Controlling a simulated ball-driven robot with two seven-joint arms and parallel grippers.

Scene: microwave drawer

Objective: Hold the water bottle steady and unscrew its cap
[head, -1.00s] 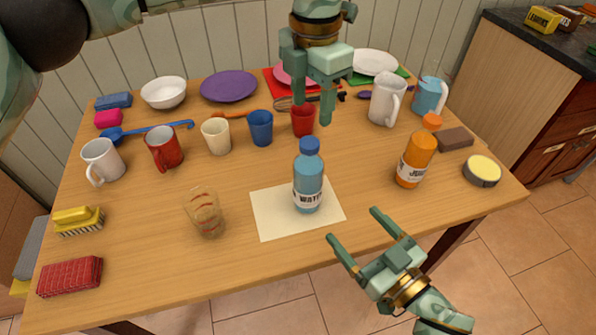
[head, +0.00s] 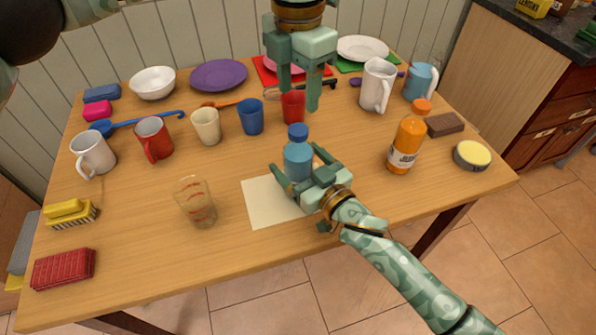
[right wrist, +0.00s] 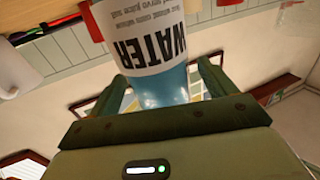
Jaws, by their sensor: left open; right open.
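The water bottle (head: 298,160) stands upright on a cream paper sheet (head: 262,203), with its dark blue cap (head: 298,131) on top. My right gripper (head: 305,175) is open, with its fingers on either side of the bottle's body; its palm hides the lower part. In the right wrist view the bottle (right wrist: 150,45), with its white WATER label, lies between the two fingers (right wrist: 162,85). I cannot tell whether they touch it. My left gripper (head: 298,98) is open, pointing down above and behind the cap, apart from it and empty.
An orange juice bottle (head: 407,140) stands right of the water bottle. A glass (head: 195,203) stands to the left. Cups (head: 250,117) and mugs (head: 154,139) line the middle, with a red cup (head: 293,107) behind the bottle.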

